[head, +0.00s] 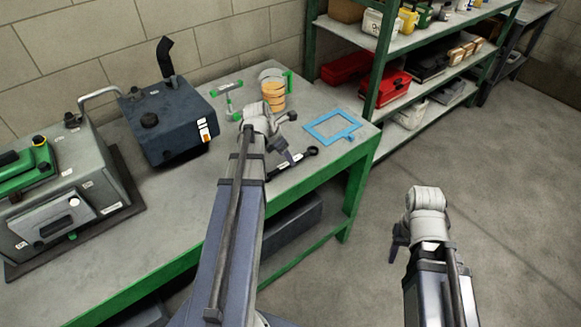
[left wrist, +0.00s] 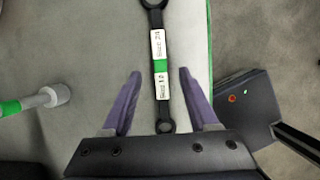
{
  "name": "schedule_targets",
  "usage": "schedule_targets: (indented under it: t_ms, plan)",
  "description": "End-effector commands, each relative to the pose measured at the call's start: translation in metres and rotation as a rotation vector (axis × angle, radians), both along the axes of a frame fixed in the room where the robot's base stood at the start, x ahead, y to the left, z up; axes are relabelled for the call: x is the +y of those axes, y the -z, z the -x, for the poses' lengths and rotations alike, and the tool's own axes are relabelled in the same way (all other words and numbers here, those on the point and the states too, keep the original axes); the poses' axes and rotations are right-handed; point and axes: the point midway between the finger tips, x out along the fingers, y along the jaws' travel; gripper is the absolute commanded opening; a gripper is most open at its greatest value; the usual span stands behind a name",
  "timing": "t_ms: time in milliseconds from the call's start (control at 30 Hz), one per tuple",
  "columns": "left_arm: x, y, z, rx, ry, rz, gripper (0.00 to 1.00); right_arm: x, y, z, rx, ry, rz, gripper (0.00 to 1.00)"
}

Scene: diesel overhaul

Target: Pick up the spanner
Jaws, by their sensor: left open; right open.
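The spanner (head: 292,163) is black with white labels and lies on the workbench near its green front edge. In the left wrist view the spanner (left wrist: 161,70) runs upright through the picture, with a green band between two white labels and a ring at each end. My left gripper (head: 287,158) is over it in the head view. In the left wrist view the two purple fingers of my left gripper (left wrist: 160,75) are apart, one on each side of the spanner, with gaps to both. My right gripper (head: 398,245) hangs over the floor, away from the bench; its fingers are small and partly hidden.
On the bench (head: 190,215) are a blue frame (head: 333,127), an amber container (head: 272,95), green-ended tools (head: 229,100), a dark tank (head: 172,120) and a grey machine (head: 70,195). A green shelf rack (head: 375,75) stands behind. Floor (head: 490,180) at right is clear.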

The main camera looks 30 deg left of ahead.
Motion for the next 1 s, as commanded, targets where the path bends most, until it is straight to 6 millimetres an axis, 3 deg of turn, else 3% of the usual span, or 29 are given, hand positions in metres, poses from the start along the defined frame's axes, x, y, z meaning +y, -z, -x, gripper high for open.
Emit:
schedule_targets:
  t_ms: [33, 167, 467, 1000]
  plan:
    - [-0.002, 0.013, -0.004, 0.0, 0.001, 0.0, 0.6, 0.0, 0.013, 0.0, 0.0, 0.0, 0.0, 0.5]
    - [-0.004, 0.026, -0.009, 0.0, 0.001, 0.0, 0.6, 0.0, 0.026, 0.0, 0.0, 0.0, 0.0, 0.5]
    - [-0.005, 0.027, -0.011, 0.0, 0.0, 0.0, 0.6, 0.0, 0.027, 0.0, 0.0, 0.0, 0.0, 0.5]
    - [-0.005, 0.027, -0.011, 0.0, 0.0, 0.0, 0.0, 0.0, 0.027, 0.0, 0.0, 0.0, 0.0, 0.5]
